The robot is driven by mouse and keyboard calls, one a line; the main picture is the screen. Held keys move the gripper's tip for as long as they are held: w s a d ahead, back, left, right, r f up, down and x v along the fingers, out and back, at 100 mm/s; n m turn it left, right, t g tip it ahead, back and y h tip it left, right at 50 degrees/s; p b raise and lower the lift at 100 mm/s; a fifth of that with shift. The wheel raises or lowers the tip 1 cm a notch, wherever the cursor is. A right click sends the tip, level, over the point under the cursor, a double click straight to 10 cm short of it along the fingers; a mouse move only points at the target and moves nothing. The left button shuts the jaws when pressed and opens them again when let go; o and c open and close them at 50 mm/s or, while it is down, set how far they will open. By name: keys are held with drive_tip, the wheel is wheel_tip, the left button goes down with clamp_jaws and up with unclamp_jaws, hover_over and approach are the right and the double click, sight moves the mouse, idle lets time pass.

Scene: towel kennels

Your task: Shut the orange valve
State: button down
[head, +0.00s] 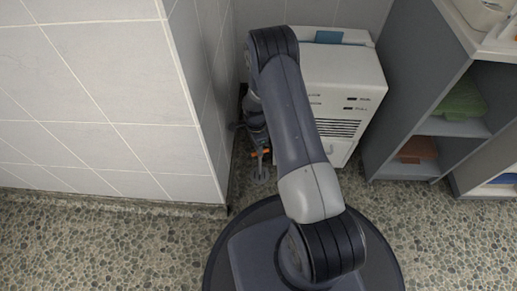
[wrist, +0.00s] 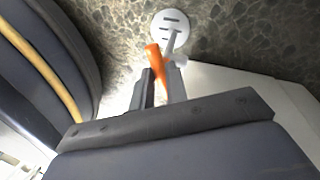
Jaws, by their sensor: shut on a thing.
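The orange valve (wrist: 154,54) shows in the wrist view as an orange lever between my fingertips, beside a thin grey pipe. My gripper (wrist: 160,76) is shut on it, with the lever's free end sticking out past the fingers. In the head view, a small orange part of the valve (head: 254,153) shows low down in the gap beside the white machine, at the end of my gripper (head: 260,146). My arm covers part of that gap. The lever's far end and the valve body are mostly hidden by my fingers.
A round pale slotted floor plate (wrist: 171,27) lies below the pipe. A white machine (head: 345,85) stands right of the gap and a tiled wall (head: 110,90) stands left. Grey shelves (head: 425,110) are farther right. Pebbled floor (head: 120,245) is clear at front left.

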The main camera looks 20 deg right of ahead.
drive_tip(key=shift+d+m+y, duration=0.1)
drive_tip(key=shift+m+y, duration=0.3)
drive_tip(key=shift+m, duration=1.9)
drive_tip(key=shift+w, duration=0.1)
drive_tip(key=c, duration=1.4)
unclamp_jaws()
wheel_tip(320, 180, up, 11)
drive_tip(key=w+p, duration=0.2)
drive_tip(key=p, duration=0.2)
drive_tip(key=shift+d+f+p, duration=0.2)
drive_tip(key=shift+d+p, duration=0.1)
drive_tip(key=shift+d, duration=0.1)
drive_tip(key=f+b, duration=0.1)
drive_tip(key=f, duration=0.2)
drive_tip(key=s+f+b, duration=0.1)
drive_tip(key=f+b, duration=0.1)
drive_tip(key=f, duration=0.2)
drive_tip(key=s+f+b, duration=0.1)
drive_tip(key=f, duration=0.2)
drive_tip(key=shift+a+f+b, duration=0.35)
